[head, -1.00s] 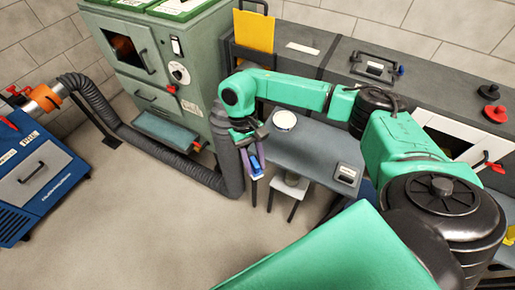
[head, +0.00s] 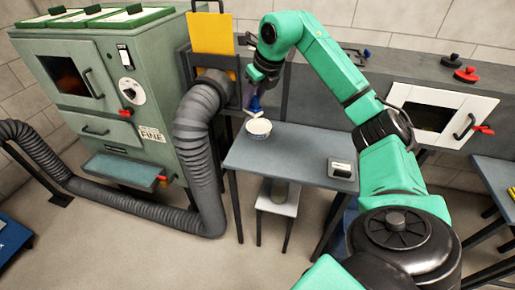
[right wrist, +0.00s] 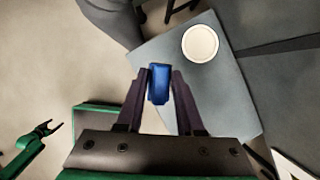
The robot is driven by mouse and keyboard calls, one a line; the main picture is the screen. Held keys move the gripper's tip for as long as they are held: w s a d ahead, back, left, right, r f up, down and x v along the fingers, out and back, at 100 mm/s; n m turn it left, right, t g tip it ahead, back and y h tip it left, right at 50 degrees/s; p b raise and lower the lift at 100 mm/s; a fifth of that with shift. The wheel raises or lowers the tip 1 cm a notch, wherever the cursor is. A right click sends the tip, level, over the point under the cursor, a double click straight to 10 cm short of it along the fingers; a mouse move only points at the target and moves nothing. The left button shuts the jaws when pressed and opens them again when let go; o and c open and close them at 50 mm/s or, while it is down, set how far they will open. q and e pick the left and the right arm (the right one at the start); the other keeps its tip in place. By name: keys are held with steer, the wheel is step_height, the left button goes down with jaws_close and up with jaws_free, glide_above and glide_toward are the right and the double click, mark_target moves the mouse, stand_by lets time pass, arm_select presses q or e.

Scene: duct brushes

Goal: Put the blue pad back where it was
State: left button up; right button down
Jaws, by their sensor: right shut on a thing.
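The blue pad (head: 254,104) is a small blue block. My right gripper (head: 254,93) is shut on it and holds it in the air, near the bowl at the back left of the small grey table (head: 300,155) in the head view. In the right wrist view the pad (right wrist: 159,84) sits between the dark fingertips, with the table's edge beneath it. A white round bowl (head: 258,129) stands on the table. My left gripper (right wrist: 48,129) shows small at the lower left of the right wrist view, its fingers apart and empty. It is out of the head view.
A green cabinet (head: 110,135) stands at the left. A thick grey hose (head: 203,160) rises between it and the table. A yellow sheet (head: 211,33) stands behind the hose. A small box (head: 342,169) sits at the table's right. A white stool (head: 278,203) stands below.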

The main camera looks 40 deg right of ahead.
steer(key=shift+w+d+m+h, duration=0.1)
steer(key=shift+d+m+h, duration=0.2)
steer(key=shift+d+m, duration=0.5)
steer(key=shift+f+m+b, duration=0.3)
steer(key=shift+b, duration=0.05)
step_height(320, 180, down, 19)
steer(key=shift+r+b, duration=0.1)
steer(key=shift+b, duration=0.95)
arm_select(q)
steer(key=f, duration=0.4)
steer(key=shift+d, duration=0.4)
arm_select(e)
steer(key=c, duration=0.5)
jaws_free()
steer(key=shift+a, duration=0.1)
steer(key=shift+c, duration=0.2)
steer(key=shift+r, duration=0.1)
arm_select(q)
steer(key=shift+f, duration=0.1)
arm_select(e)
steer(key=v, duration=1.2)
steer(key=shift+a, duration=0.15)
